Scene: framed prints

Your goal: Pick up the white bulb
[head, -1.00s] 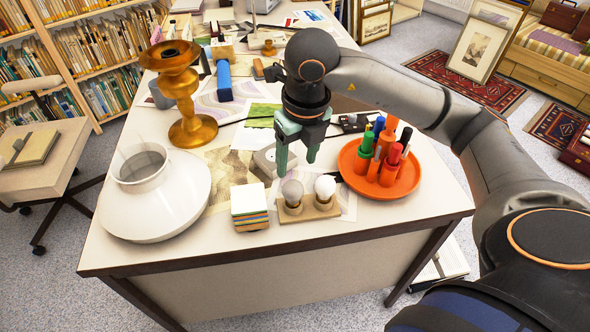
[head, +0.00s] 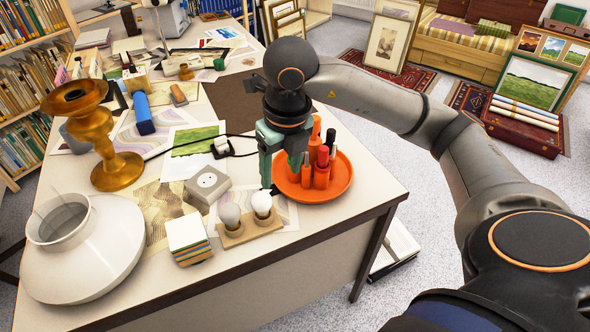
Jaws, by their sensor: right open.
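The white bulb (head: 261,203) stands upright in the right socket of a small wooden stand (head: 248,233) on the table. A greyer bulb (head: 230,215) stands in the left socket. My right gripper (head: 281,178) points down with its green fingers apart and nothing visible between them. It is just behind and to the right of the white bulb in the picture, over the left edge of the orange tray (head: 336,192). The near finger's tip shows just above the bulb; whether they touch is unclear. My left gripper is not in view.
The tray carries several red and orange cylinders (head: 321,175). A large white lamp shade (head: 82,255) and a gold candlestick (head: 117,170) stand further left.

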